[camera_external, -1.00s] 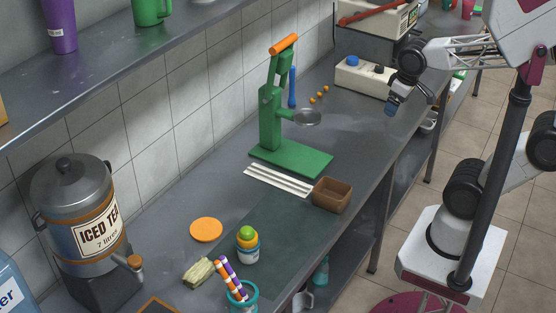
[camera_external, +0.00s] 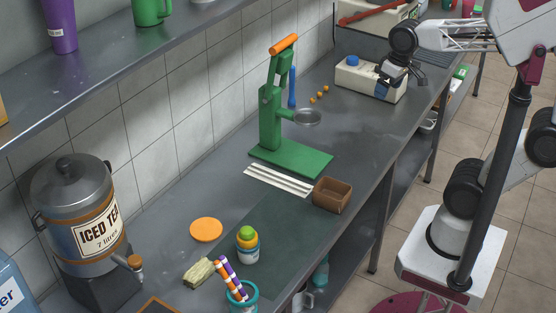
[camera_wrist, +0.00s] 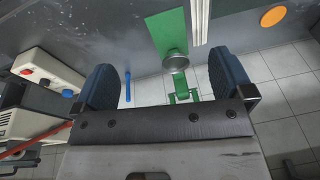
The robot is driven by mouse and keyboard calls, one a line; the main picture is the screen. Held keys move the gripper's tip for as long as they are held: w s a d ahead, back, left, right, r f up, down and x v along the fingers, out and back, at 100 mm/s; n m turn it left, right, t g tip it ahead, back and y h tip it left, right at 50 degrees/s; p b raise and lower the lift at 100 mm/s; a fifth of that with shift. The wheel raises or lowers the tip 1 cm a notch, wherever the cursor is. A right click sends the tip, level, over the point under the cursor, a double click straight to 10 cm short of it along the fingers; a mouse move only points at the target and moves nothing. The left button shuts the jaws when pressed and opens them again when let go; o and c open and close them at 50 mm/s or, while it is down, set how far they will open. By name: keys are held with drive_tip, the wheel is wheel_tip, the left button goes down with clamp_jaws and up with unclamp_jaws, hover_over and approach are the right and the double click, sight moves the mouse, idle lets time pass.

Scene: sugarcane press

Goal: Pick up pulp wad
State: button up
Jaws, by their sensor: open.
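A pale yellow-green fibrous lump, which looks like the pulp wad (camera_external: 198,272), lies on the counter at the lower left of the external view, beside a teal cup with striped straws. I do not make it out in the wrist view. My gripper (camera_external: 394,77) is far from it, above the back right of the counter near a cream box. In the wrist view my gripper (camera_wrist: 165,83) is open, with its two dark fingers wide apart and nothing between them.
The green press (camera_external: 290,157) with its orange handle stands between my gripper and the lump. White strips (camera_external: 278,181), a brown box (camera_external: 332,195), an orange disc (camera_external: 206,229), a small jar (camera_external: 247,252) and the teal cup (camera_external: 242,297) stand or lie along the counter.

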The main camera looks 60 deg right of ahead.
drive_tip(key=w+a+r+m+g+y, duration=0.1)
drive_tip(key=w+a+m+g+y, duration=0.15)
drive_tip(key=w+a, duration=0.85)
drive_tip(key=w+a+r+m+g+y, duration=0.15)
drive_tip(key=w+a+m+y, duration=0.25)
drive_tip(key=w+a, duration=0.75)
drive_tip(key=w+a+f+m+g+y, duration=0.2)
drive_tip(key=w+a+m+y, duration=0.1)
drive_tip(key=a, duration=1.3)
drive_tip(key=w+a+f+m+g+y, duration=0.1)
drive_tip(key=w+a+m+y, duration=0.15)
drive_tip(key=a, duration=1.35)
approach(201, 266)
drive_tip(key=shift+s+a+r+m, duration=0.15)
drive_tip(key=shift+a+m, duration=0.05)
drive_tip(key=shift+a, duration=0.2)
drive_tip(key=shift+s+a+r+m, duration=0.15)
drive_tip(key=shift+s+a+m, duration=0.05)
drive_tip(key=shift+a, duration=0.15)
drive_tip(key=shift+f, duration=0.55)
drive_tip(key=shift+x, duration=1.25)
